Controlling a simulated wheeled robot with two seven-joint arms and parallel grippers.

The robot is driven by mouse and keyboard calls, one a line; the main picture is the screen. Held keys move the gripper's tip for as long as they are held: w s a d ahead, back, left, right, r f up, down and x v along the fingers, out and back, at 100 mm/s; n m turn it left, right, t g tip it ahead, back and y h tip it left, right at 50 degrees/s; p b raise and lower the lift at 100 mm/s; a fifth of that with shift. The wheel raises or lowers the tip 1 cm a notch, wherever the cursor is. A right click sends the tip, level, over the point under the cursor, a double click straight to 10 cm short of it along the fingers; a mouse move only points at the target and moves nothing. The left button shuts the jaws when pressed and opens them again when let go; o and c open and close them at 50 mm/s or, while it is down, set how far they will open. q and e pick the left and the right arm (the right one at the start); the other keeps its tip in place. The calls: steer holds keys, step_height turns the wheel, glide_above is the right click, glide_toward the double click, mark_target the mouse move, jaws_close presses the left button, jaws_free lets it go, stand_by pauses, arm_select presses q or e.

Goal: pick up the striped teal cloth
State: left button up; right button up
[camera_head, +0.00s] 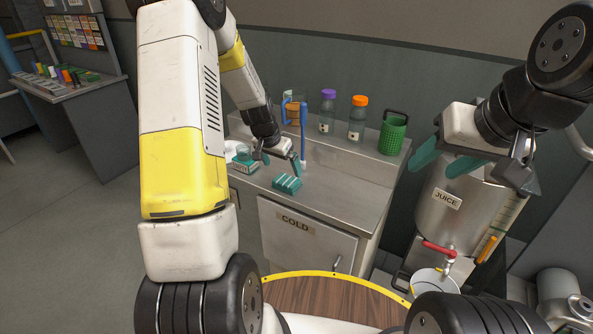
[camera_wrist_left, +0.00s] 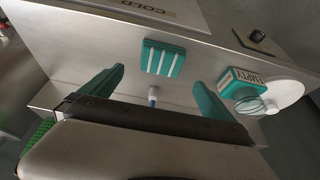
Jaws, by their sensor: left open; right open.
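The striped teal cloth (camera_head: 286,183) lies folded on the steel counter (camera_head: 330,205), near its front edge above the COLD door. It has white stripes, and in the left wrist view the cloth (camera_wrist_left: 163,58) sits beyond and between the two teal fingertips. My left gripper (camera_head: 281,160) is open and empty, just behind the cloth in the head view; its fingers also show in the left wrist view (camera_wrist_left: 158,77). My right gripper (camera_head: 445,160) is open and empty, in front of the JUICE tank, away from the cloth.
A teal container labelled EMPTY (camera_wrist_left: 245,82) stands beside the left gripper. A blue-handled tool (camera_head: 303,125), a purple-capped bottle (camera_head: 327,112), an orange-capped bottle (camera_head: 357,120) and a green basket (camera_head: 392,133) stand behind. The counter right of the cloth is clear.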

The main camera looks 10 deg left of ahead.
mark_target(288, 179)
arm_select(q)
steer(key=x, duration=0.8)
steer(key=shift+s+a+f, duration=0.15)
steer(key=shift+s+f, duration=0.05)
steer(key=shift+c, duration=0.4)
steer(key=c, duration=1.2)
steer(key=shift+r, duration=0.15)
steer(key=shift+r, duration=0.6)
step_height(288, 179, up, 2)
steer(key=shift+r, duration=0.2)
steer(key=s+d, duration=0.1)
steer(key=s, duration=0.4)
steer(key=s+d, duration=0.1)
steer(key=s, duration=0.4)
steer(key=s+d+r, duration=0.1)
steer(key=s, duration=0.4)
steer(key=shift+s+d, duration=0.25)
steer(key=shift+s, duration=0.1)
